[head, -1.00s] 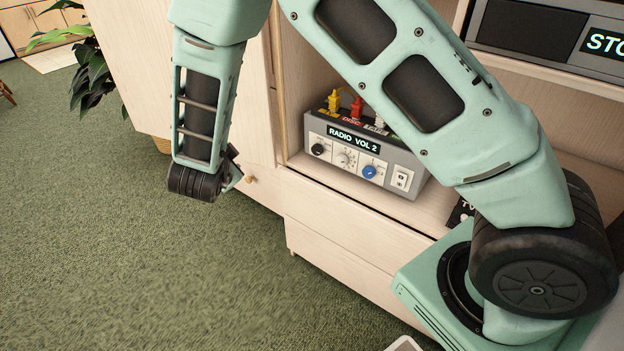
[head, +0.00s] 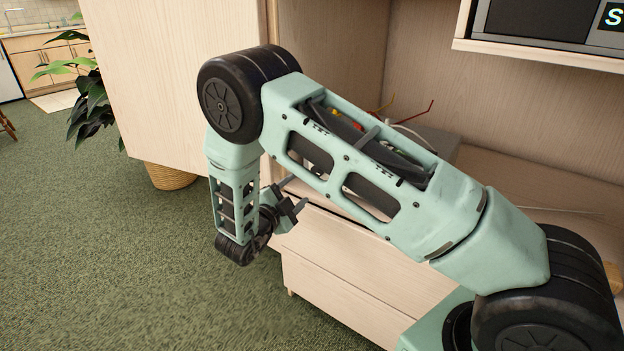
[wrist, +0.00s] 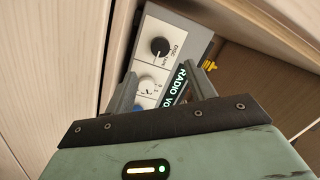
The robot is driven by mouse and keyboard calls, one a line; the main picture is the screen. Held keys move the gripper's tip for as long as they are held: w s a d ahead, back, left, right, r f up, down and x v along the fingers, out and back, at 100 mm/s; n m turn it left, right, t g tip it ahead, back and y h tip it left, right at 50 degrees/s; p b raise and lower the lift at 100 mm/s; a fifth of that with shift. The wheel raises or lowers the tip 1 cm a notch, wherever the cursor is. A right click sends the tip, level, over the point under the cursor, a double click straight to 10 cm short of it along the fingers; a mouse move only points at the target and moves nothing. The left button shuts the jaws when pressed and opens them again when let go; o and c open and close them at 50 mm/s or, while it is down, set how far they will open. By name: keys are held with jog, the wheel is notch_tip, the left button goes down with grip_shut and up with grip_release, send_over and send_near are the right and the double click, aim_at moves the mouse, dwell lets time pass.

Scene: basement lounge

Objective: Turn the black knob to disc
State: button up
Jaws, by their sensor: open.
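The black knob (wrist: 159,46) is on the white front panel of a grey radio box, near the top of the wrist view, with small lettering beside it. The radio box (wrist: 195,38) sits in a wooden cabinet and appears tilted in the wrist view; in the head view my arm hides most of it, leaving its grey top (head: 440,142) visible. My gripper (wrist: 167,78) is open and empty, with its fingers pointing toward the panel, short of the black knob. A white knob (wrist: 147,84) shows between the fingers. In the head view my gripper (head: 294,196) is in front of the cabinet opening.
Cabinet walls (wrist: 60,70) stand close on the left. Drawers (head: 345,275) lie below the shelf. A potted plant (head: 95,100) stands behind at left; the green carpet (head: 120,260) is clear.

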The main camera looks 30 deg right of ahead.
jog(key=b+x, duration=0.1)
jog(key=x, duration=0.8)
jog(key=shift+w+d, duration=0.15)
jog(key=c, duration=1)
